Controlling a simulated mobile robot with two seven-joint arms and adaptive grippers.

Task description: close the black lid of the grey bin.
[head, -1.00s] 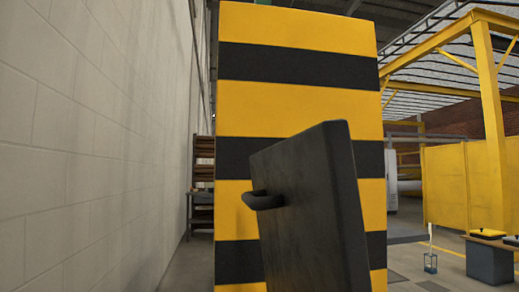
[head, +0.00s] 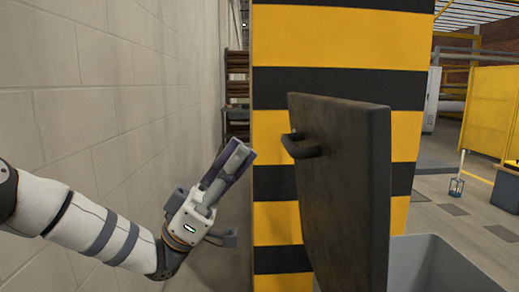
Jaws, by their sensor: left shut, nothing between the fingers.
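The black lid (head: 345,190) stands open, nearly upright, on the grey bin (head: 452,262) at the lower right. Only part of the bin's rim and inner wall shows. A dark handle (head: 301,147) sticks out from the lid's left face, near its top. My left gripper (head: 238,152) is shut and empty, left of the lid and apart from it, with its fingers pointing up and right. My right gripper is not in view.
A pillar (head: 340,38) with yellow and black stripes stands right behind the lid. A pale block wall (head: 110,90) runs along the left. A shelf (head: 237,90) stands farther back. Open floor (head: 440,215) shows at the right.

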